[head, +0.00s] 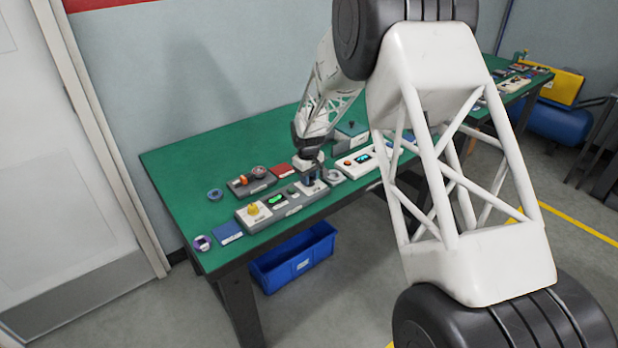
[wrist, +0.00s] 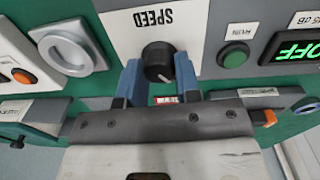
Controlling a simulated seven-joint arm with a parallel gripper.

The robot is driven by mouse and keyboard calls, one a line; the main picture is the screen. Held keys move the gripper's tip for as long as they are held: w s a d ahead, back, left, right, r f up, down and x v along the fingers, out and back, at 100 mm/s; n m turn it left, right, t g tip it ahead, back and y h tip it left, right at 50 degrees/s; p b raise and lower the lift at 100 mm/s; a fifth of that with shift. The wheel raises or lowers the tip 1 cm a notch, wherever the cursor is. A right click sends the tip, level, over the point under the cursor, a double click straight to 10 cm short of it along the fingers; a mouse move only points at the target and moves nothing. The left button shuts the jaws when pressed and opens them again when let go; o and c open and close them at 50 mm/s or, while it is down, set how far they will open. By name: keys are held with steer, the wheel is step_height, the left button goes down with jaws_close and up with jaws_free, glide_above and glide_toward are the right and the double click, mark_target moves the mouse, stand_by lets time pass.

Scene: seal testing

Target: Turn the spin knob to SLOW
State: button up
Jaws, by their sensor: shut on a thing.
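The spin knob (wrist: 158,56) is a round black knob on a white panel (wrist: 208,40), under an upside-down SPEED label, in the wrist view. Its pale pointer line slants to the lower right of the picture. My gripper (wrist: 158,75) has its two blue fingers on either side of the knob, shut on it. A small red-and-white label (wrist: 166,100) shows between the fingers, partly covered by my gripper; I cannot read it. In the head view my gripper (head: 310,177) points down at the right part of the long control panel (head: 285,211), and hides the knob.
Beside the knob are a RUN button and a green OFF display (wrist: 297,48); a round grey ring (wrist: 66,53) lies on the other side. A yellow knob (head: 253,209) stands at the panel's left end. Other devices crowd the green bench (head: 185,160); its left back is clear.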

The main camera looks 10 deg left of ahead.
steer(key=shift+n, duration=0.5)
steer(key=o, duration=0.9)
steer(key=shift+s+r, duration=0.1)
steer(key=shift+r, duration=3.85)
